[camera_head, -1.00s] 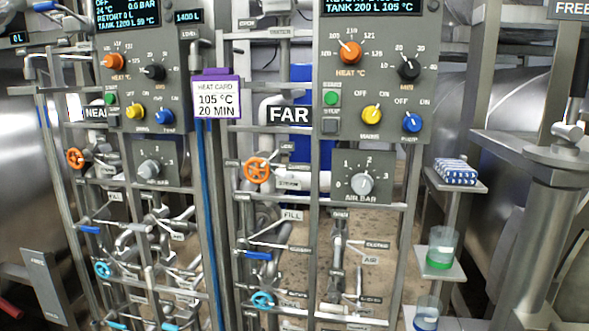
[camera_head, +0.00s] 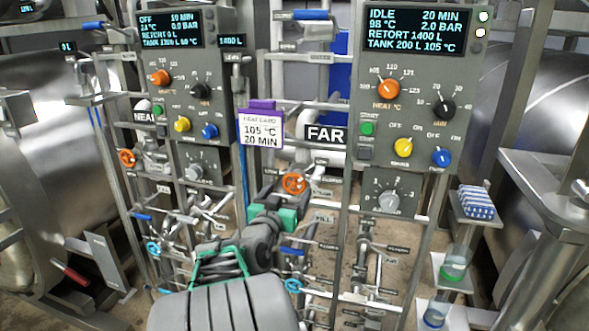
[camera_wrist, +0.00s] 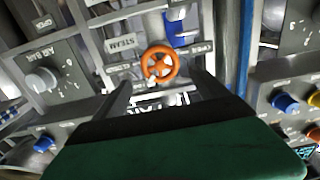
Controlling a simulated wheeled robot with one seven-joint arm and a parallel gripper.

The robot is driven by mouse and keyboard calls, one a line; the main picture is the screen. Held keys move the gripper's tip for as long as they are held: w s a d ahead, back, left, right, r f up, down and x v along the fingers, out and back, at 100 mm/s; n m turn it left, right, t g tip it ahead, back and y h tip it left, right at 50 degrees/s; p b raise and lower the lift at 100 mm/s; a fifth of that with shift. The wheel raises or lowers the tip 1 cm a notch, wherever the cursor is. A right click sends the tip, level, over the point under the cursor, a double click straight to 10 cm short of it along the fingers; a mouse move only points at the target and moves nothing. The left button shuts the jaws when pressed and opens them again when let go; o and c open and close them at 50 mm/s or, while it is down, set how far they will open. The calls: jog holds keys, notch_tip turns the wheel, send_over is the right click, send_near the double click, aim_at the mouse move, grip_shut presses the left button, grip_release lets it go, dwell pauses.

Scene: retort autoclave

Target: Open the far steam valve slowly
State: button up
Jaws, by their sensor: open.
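The far steam valve is an orange handwheel (camera_head: 294,184) on the pipework under the FAR label. It also shows in the wrist view (camera_wrist: 160,63), upside down, beside a STEAM plate (camera_wrist: 121,42). My gripper (camera_head: 270,193) is just left of and in front of the wheel in the head view. In the wrist view its two dark fingers (camera_wrist: 163,88) are spread apart, with the wheel beyond and between them and nothing held. The wheel looks apart from the fingers. The far panel display (camera_head: 417,30) reads IDLE, 20 MIN, 98 °C, 2.0 BAR.
Near handwheel (camera_head: 127,158), also orange, is further left. A blue-handled lever (camera_head: 290,251) and light-blue wheel (camera_head: 292,285) sit below the far wheel. The purple-topped heat card (camera_head: 261,125) hangs between panels. Shelves with a blue-white pack (camera_head: 476,203) stand right.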

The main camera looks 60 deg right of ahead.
aim_at(293, 184)
jog(key=d, duration=0.2)
jog(key=d+p, duration=0.1)
jog(key=d, duration=0.1)
jog(key=w+d, duration=0.1)
jog(key=d, duration=0.1)
jog(key=shift+w+d+f+p, duration=0.1)
jog(key=shift+d+f+p, duration=0.05)
jog(key=shift+d+p, duration=0.2)
jog(key=shift+a, duration=0.1)
jog(key=c, duration=1.4)
